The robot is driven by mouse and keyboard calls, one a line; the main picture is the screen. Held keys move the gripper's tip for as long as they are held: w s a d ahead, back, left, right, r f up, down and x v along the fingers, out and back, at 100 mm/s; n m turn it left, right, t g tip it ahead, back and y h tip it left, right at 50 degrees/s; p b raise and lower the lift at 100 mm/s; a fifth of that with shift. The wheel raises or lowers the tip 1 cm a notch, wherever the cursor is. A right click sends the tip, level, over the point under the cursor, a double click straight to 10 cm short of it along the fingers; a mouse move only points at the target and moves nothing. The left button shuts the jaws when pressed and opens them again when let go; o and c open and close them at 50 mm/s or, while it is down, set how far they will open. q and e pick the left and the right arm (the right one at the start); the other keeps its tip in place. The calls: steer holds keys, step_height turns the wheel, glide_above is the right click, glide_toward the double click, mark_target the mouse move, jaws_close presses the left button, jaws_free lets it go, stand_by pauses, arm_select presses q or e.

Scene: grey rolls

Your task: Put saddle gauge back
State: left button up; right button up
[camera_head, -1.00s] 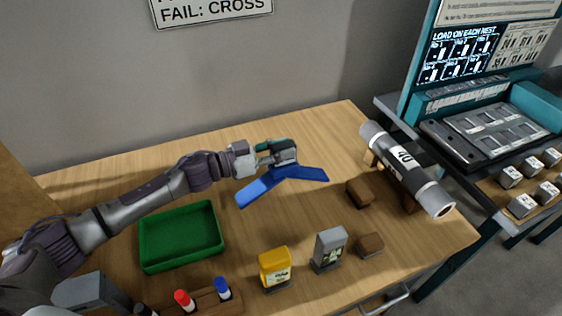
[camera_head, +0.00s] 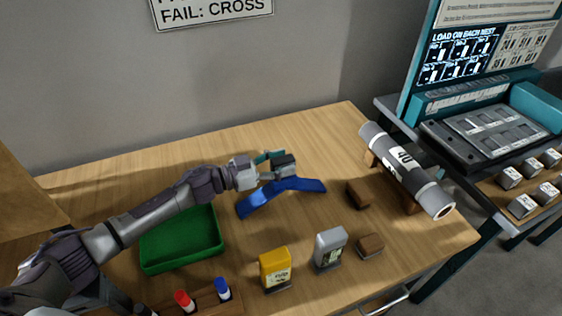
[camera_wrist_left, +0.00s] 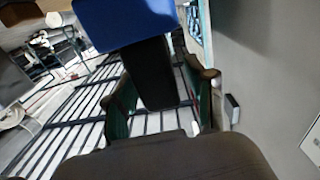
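The blue, shallow V-shaped saddle gauge (camera_head: 262,196) is over the middle of the table, wings spread left and right. My left gripper (camera_head: 283,165) is at its top, shut on its dark handle. In the left wrist view, the black handle (camera_wrist_left: 152,75) sits between the green-sided fingers (camera_wrist_left: 158,105), with the blue body (camera_wrist_left: 125,22) beyond. I cannot tell whether the gauge touches the table. My right gripper is not in view.
A grey roll (camera_head: 407,168) marked 40 lies on wooden supports at the right. A green tray (camera_head: 181,265), a yellow block (camera_head: 275,267), a grey block (camera_head: 330,247), wooden blocks (camera_head: 358,195) and markers (camera_head: 222,288) stand around. The table's back left is clear.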

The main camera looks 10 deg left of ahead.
arm_select(q)
steer(key=shift+r, duration=0.1)
steer(key=shift+s+a, duration=0.1)
steer(key=shift+a, duration=0.1)
steer(key=b+v, duration=0.2)
steer(key=v, duration=0.9)
steer(key=shift+s+a, duration=0.2)
steer(key=shift+s, duration=0.05)
steer(key=shift+r, duration=0.2)
